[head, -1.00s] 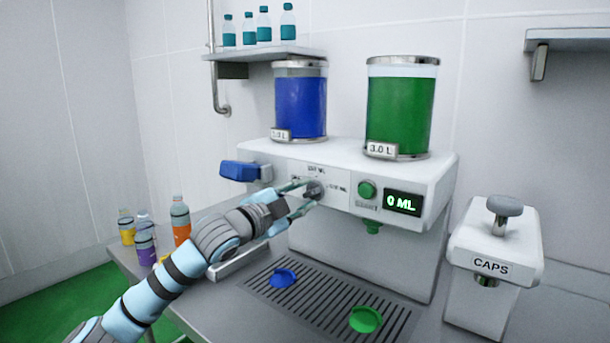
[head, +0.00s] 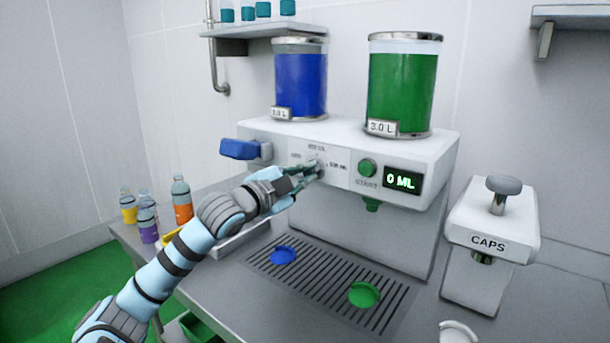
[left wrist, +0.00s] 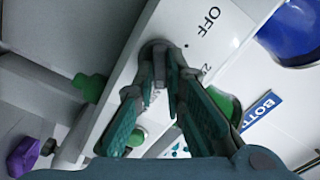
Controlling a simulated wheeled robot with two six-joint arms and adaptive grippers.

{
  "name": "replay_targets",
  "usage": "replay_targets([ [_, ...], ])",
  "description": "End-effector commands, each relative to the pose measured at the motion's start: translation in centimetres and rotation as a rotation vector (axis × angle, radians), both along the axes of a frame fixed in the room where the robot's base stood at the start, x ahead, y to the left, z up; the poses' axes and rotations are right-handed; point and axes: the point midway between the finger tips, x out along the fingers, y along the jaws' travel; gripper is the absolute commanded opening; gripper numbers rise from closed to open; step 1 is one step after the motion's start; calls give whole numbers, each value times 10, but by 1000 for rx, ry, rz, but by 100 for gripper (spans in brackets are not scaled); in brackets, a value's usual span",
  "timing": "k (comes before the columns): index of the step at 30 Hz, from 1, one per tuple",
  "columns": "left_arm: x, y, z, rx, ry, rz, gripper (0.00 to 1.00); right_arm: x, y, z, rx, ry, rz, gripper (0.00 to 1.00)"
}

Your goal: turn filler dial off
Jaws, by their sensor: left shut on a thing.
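The filler machine (head: 270,132) is white and stands at the back of the table. Its dial (head: 317,163) is on the front panel, among small printed labels, left of the green start button (head: 367,168). My left gripper (head: 314,173) reaches it from the left and front. In the left wrist view the fingers (left wrist: 155,88) are shut on the grey dial (left wrist: 157,48), and their tips partly hide it. The label OFF (left wrist: 208,22) is printed beside the dial. Which way the dial points is unclear. The display (head: 402,180) reads 0 ML. My right gripper is not in view.
A blue lever (head: 240,149) sticks out left of the dial. Blue (head: 284,256) and green (head: 364,294) discs lie on the slotted drip tray (head: 325,300). Small bottles (head: 180,202) stand at the left; a CAPS dispenser (head: 487,243) stands at the right.

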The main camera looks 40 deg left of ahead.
Motion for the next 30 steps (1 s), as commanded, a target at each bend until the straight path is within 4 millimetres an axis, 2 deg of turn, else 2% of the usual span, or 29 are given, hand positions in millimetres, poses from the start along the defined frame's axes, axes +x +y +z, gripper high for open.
replay_targets([
  [11,0,1,1,-219,-1,1,0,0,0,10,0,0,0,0],
  [30,0,2,1,-822,-16,1,0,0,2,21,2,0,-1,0],
])
